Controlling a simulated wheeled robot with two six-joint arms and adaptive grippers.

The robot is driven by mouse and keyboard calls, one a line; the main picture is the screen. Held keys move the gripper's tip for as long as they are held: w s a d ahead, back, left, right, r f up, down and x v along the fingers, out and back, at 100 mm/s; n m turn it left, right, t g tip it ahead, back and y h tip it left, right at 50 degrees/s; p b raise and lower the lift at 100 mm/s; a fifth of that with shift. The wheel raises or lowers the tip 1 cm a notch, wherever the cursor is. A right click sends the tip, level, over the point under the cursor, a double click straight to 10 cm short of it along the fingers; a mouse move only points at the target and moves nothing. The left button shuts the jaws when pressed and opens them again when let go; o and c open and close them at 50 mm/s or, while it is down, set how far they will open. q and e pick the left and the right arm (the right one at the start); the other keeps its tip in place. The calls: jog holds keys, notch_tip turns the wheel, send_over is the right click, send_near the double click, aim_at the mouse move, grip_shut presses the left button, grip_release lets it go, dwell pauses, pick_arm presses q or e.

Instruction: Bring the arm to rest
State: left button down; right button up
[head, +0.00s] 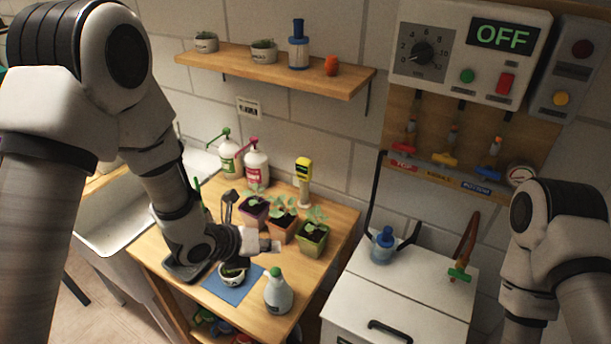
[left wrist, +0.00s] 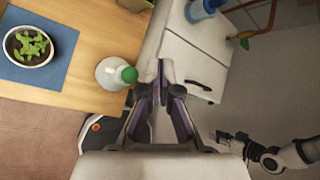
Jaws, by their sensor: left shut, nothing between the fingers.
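My left arm comes in from the left in the head view and reaches over the wooden table (head: 318,262). My left gripper (head: 268,246) is shut and empty above the table, near the potted plants. In the left wrist view its fingers (left wrist: 160,72) meet beside the spray bottle. My right arm (head: 556,250) stands at the right edge of the head view, its gripper out of frame there. In the left wrist view my right gripper (left wrist: 226,138) is small and dark at lower right, too small to judge.
A spray bottle (head: 278,293) with a green cap and a small potted plant (head: 233,275) on a blue mat (head: 245,292) stand close to my left gripper. Several seedling pots are behind it. A white cabinet (head: 400,290) stands right of the table, with a gap between.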

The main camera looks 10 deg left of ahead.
pick_arm(q)
jog(key=s+a+f+n+g+y+b, duration=0.1)
jog(key=s+a+f+n+g+y, duration=0.3)
jog(key=s+f+n, duration=1.15)
jog(key=s+a+f+n+g+y, duration=0.25)
jog(key=s+a+f+n, duration=0.35)
jog(key=s+n, duration=1)
jog(key=w+f+n+b, duration=0.3)
jog(key=w+f+b, duration=0.2)
jog(key=f+b, duration=0.6)
jog(key=shift+d+f+g+h, duration=0.3)
jog(key=shift+d+g+h, duration=0.05)
jog(key=shift+h, duration=0.1)
